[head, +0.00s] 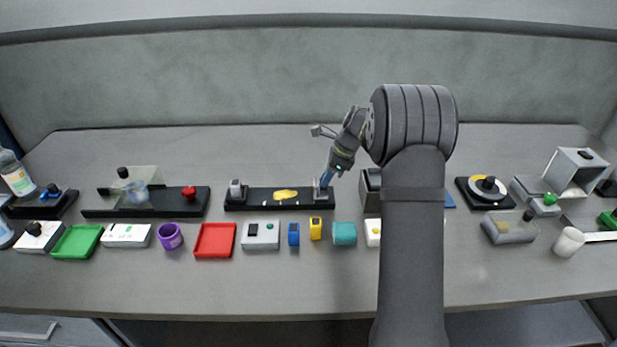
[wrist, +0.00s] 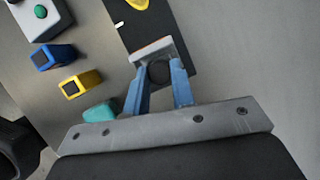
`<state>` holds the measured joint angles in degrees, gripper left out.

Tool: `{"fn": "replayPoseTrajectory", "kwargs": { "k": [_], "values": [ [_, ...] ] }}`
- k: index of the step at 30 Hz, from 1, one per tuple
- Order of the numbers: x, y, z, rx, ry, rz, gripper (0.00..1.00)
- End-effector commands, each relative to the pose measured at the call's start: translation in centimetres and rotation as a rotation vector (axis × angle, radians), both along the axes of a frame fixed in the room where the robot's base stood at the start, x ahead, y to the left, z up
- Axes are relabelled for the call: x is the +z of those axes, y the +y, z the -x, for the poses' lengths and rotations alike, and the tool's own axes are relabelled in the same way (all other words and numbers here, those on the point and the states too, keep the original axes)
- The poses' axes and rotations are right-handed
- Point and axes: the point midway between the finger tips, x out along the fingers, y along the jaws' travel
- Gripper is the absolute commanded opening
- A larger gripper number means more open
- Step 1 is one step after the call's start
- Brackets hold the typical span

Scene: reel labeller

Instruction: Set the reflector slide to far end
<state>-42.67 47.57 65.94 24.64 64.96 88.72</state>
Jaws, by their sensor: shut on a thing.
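A long black base (head: 262,199) lies in the middle of the bench, with a yellow patch (head: 286,195) on its top. A grey upright block (head: 236,189) stands at its left end. A second grey piece (head: 319,191), seemingly the reflector slide, is at its right end. My gripper (head: 325,181) is down at this right end, tilted. In the wrist view the blue fingers of my gripper (wrist: 158,75) are shut on a dark round part behind the grey plate (wrist: 152,50) of the slide. The fingers hide part of it.
A blue block (head: 293,234), a yellow block (head: 315,228) and a teal piece (head: 345,233) stand in front of the base. A grey box (head: 371,185) is close on the right, partly hidden by my arm. A red tray (head: 215,240) lies front left. Bench behind the base is clear.

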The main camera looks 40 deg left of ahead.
Motion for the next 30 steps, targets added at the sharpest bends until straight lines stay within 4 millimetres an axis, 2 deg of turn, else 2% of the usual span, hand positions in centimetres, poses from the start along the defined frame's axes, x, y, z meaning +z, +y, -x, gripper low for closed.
{"fn": "replayPoseTrajectory", "kwargs": {
  "k": [10, 11, 14, 24, 28, 30],
  "values": [
    [0.0, -0.5, -0.5, 0.000, -0.002, 0.001, 0.00],
    [0.0, -0.5, -0.5, -0.001, -0.003, 0.001, 0.25],
    [0.0, -0.5, -0.5, -0.001, -0.002, 0.001, 0.44],
    [0.3, -0.4, -0.5, 0.000, -0.001, -0.001, 0.45],
    [1.6, -0.9, -0.8, -0.002, -0.003, -0.003, 0.45],
    [2.9, -1.3, -1.1, -0.002, -0.003, -0.003, 0.45]
  ]
}}
